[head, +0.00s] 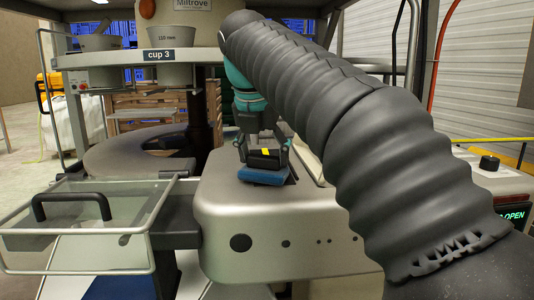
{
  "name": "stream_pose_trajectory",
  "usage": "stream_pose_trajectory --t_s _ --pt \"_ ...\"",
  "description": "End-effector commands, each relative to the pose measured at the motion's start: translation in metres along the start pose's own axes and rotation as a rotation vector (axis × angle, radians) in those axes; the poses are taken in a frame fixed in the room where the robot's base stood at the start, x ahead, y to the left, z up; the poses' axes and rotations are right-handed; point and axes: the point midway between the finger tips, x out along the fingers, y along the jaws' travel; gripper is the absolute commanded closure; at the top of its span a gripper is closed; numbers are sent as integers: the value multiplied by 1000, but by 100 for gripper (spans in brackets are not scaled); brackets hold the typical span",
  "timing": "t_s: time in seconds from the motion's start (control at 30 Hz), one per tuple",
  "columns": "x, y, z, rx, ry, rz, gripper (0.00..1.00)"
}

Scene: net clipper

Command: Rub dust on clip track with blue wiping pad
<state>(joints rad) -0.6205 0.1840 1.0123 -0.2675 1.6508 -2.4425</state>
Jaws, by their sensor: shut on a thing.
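My gripper (265,160) is near the middle of the head view, at the end of my dark ribbed arm. It points down and is shut on the blue wiping pad (264,177). The pad is a flat blue slab below the fingers, with a dark upper part and a yellow mark. It is at or just above the rounded beige machine housing (222,208); I cannot tell whether it touches. I cannot make out the clip track or any dust; the gripper and arm hide part of the housing top.
A clear-sided guard with a black handle (70,204) juts out at the left. A ring platform labelled cup 3 (160,56) carries grey cups above. A round grey plate (110,158) lies behind the guard. A control box (490,178) stands at the right.

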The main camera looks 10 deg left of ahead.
Motion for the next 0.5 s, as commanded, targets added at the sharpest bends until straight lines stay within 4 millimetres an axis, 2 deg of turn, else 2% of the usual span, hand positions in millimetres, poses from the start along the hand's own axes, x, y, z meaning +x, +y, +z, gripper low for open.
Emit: stream_pose_trajectory --t_s 0.07,0.5 --pt "0 3 0 -4 7 -1 69" --pt "-37 0 17 2 0 -1 69"
